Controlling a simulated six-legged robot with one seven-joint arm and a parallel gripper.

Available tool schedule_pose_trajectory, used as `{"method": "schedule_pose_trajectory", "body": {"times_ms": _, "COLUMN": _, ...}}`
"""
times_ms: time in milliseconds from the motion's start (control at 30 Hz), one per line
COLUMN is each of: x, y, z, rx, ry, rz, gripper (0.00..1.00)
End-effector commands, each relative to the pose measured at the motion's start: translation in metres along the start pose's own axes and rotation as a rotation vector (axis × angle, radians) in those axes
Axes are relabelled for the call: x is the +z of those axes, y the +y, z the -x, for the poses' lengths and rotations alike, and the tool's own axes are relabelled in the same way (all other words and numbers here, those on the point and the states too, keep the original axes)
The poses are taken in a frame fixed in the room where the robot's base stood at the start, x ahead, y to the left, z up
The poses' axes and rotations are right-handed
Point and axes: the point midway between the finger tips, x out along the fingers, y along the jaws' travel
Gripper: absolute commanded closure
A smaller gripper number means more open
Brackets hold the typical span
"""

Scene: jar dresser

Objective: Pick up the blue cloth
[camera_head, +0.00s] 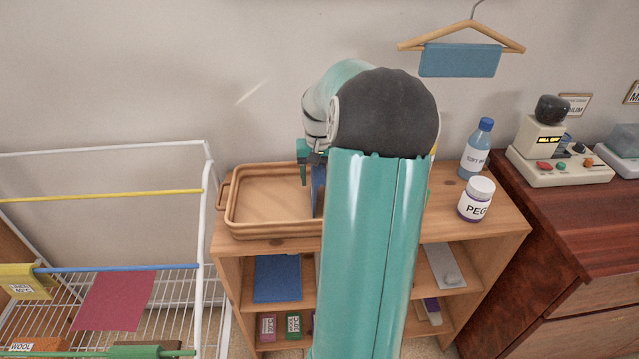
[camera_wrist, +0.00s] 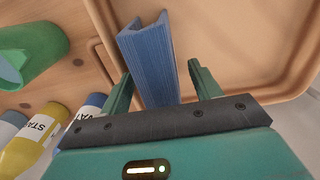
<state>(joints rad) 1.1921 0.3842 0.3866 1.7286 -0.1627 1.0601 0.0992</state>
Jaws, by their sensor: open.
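A blue folded piece (camera_wrist: 150,60) that looks like the cloth stands on the wooden tray, with ridged sides and a V-shaped fold, in the wrist view. My gripper (camera_wrist: 158,76) is open, with one teal finger on each side of its near end; I cannot tell whether they touch it. In the head view a strip of the blue piece (camera_head: 318,190) shows below my gripper (camera_head: 314,158), and my arm hides the rest. Another blue cloth (camera_head: 460,60) hangs on a wooden hanger on the wall. A flat blue piece (camera_head: 277,278) lies on the shelf below.
The wooden tray (camera_head: 265,233) has a raised rim on the shelf top. A PEG jar (camera_head: 476,200) and a blue bottle (camera_head: 476,150) stand at right. A white drying rack (camera_head: 208,200) is at left. A green container (camera_wrist: 35,50) and several bottles lie left in the wrist view.

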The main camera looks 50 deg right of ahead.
Motion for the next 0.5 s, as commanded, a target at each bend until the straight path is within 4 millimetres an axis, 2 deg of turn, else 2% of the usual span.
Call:
{"method": "schedule_pose_trajectory", "body": {"times_ms": 200, "x": 0.0000, "y": 0.0000, "z": -0.0012, "rx": 0.000, "ry": 0.000, "rz": 0.000, "gripper": 0.37}}
{"method": "schedule_pose_trajectory", "body": {"times_ms": 267, "x": 0.0001, "y": 0.0000, "z": -0.0012, "rx": 0.000, "ry": 0.000, "rz": 0.000, "gripper": 0.47}}
{"method": "schedule_pose_trajectory", "body": {"times_ms": 467, "x": 0.0001, "y": -0.0001, "z": -0.0011, "rx": 0.000, "ry": 0.000, "rz": 0.000, "gripper": 0.86}}
{"method": "schedule_pose_trajectory", "body": {"times_ms": 500, "x": 0.0001, "y": -0.0001, "z": -0.0010, "rx": 0.000, "ry": 0.000, "rz": 0.000, "gripper": 0.86}}
